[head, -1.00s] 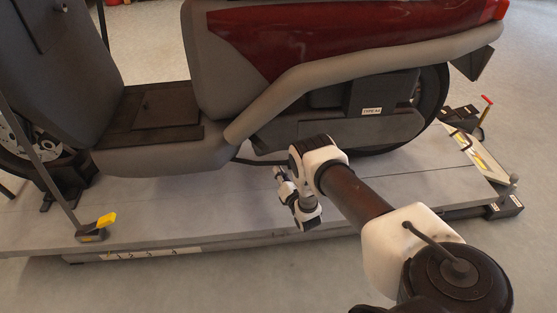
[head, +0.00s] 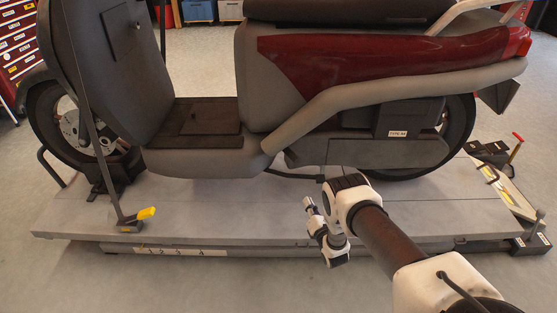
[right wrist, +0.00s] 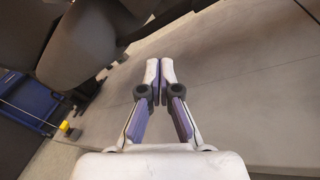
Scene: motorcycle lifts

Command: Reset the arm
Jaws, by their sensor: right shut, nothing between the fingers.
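My right arm (head: 388,236) reaches in from the lower right of the head view, with its wrist above the front edge of the lift platform. My right gripper (head: 309,204) is small and partly seen there, pointing toward the scooter's underside. In the right wrist view the right gripper (right wrist: 160,72) has its two fingers together, with nothing between them. It appears apart from the scooter. The left gripper is not in the head view.
A grey and dark red scooter (head: 380,68) stands on a grey lift platform (head: 80,214). A red-tipped lever (head: 517,138) is at the right. A red tool cabinet (head: 14,50) stands back left. Floor in front is clear.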

